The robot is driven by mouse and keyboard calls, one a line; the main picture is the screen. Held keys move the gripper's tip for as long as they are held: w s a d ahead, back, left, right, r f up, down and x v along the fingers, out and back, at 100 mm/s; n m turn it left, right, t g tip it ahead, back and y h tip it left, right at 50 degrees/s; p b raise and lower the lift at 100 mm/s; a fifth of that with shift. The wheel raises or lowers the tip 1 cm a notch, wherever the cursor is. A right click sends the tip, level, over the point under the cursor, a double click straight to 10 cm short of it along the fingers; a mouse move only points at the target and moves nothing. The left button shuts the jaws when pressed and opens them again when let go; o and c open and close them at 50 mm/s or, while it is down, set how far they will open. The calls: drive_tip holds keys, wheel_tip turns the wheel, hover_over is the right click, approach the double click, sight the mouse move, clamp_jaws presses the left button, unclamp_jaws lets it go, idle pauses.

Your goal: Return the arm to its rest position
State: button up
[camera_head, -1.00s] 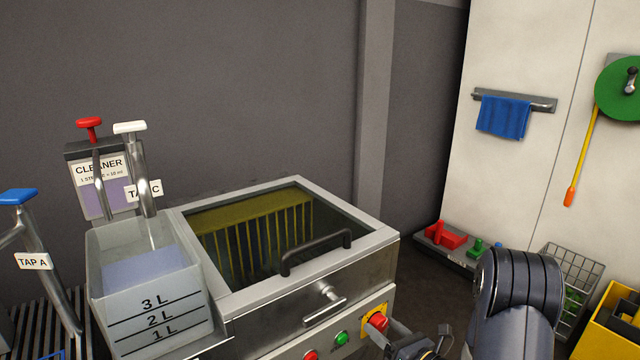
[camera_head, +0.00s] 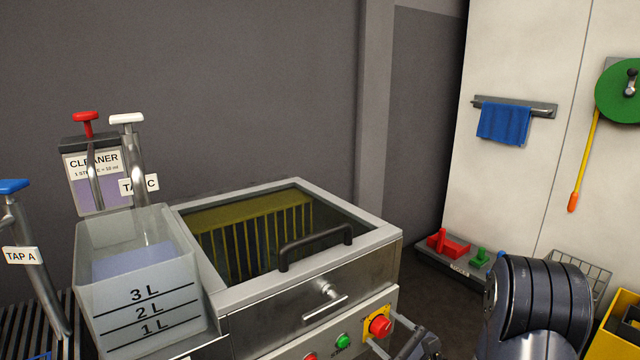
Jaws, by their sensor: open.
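My gripper (camera_head: 396,340) shows partly at the bottom edge, in front of the lower right of the machine's front panel. It is open, and I see nothing between its fingers. It is below and close to the red stop button (camera_head: 380,327); I cannot tell whether it touches the panel. My dark arm link rises at the bottom right and hides part of the floor and the wire basket behind it. The rest of the arm is out of view.
The metal machine (camera_head: 315,290) has a closed glass lid with a black handle (camera_head: 316,247). A clear measuring container (camera_head: 140,300) with bluish liquid stands to its left, below the taps. A wire basket (camera_head: 580,270) and yellow crate (camera_head: 622,325) stand at the right.

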drive_tip(key=n+b, duration=0.1)
drive_tip(key=n, duration=0.3)
drive_tip(key=shift+n, duration=0.4)
drive_tip(key=shift+f, duration=0.1)
